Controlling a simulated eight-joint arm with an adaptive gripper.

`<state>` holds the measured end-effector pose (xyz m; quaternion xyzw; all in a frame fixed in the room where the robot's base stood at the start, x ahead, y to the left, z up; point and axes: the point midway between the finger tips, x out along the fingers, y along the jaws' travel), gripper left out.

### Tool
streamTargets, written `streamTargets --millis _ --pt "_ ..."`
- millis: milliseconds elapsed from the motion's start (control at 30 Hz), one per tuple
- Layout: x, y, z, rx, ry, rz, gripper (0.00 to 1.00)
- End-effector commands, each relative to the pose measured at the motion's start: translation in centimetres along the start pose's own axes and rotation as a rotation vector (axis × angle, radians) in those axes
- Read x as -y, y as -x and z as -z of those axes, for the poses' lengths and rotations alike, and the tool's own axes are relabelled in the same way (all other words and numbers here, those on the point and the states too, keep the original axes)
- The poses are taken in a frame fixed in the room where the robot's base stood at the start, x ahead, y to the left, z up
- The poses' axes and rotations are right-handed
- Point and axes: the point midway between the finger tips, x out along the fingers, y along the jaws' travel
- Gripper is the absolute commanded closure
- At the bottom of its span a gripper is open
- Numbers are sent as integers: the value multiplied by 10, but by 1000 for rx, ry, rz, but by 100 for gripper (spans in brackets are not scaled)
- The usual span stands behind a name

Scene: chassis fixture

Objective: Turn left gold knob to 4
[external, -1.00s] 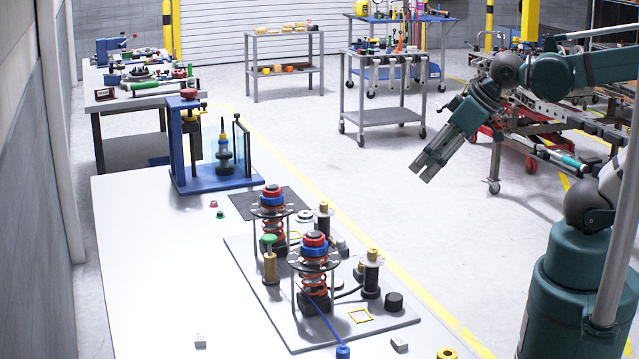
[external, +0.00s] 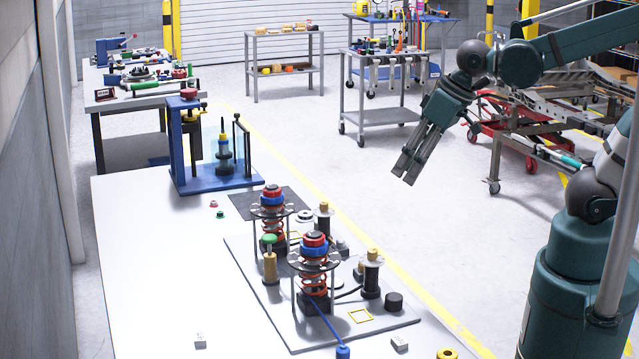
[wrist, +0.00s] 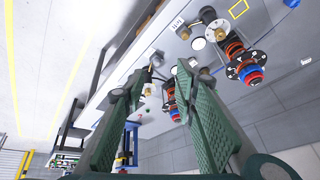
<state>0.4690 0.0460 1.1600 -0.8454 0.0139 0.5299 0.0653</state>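One gold knob (external: 323,206) is farther back and left in the external view; the other gold knob (external: 372,254) is nearer and right. Scale numbers are too small to read. My gripper (external: 406,172) is in the air, behind and right of both knobs in the picture, pointing down-left and touching nothing. In the wrist view my gripper (wrist: 158,78) has its fingers apart with nothing held. The nearer post's knob (wrist: 208,14) shows beyond the fingers at the top.
Two spring assemblies (external: 315,262) (external: 271,215) with red and blue tops stand beside the posts. A blue press frame (external: 205,180) stands at the table's far end. The white table (external: 150,270) is mostly clear at left.

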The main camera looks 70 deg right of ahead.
Motion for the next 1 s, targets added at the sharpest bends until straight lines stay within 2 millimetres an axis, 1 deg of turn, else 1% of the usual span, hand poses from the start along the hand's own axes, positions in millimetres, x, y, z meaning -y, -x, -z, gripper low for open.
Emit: streamTargets --millis 33,100,400,633,1000 --pt "6 0 4 15 -9 2 71" --pt "13 -3 6 39 -26 1 71" --pt "44 -17 12 136 -97 -9 71" --pt "68 -30 13 207 -148 -28 71" --pt "107 -51 8 317 -228 -81 71"
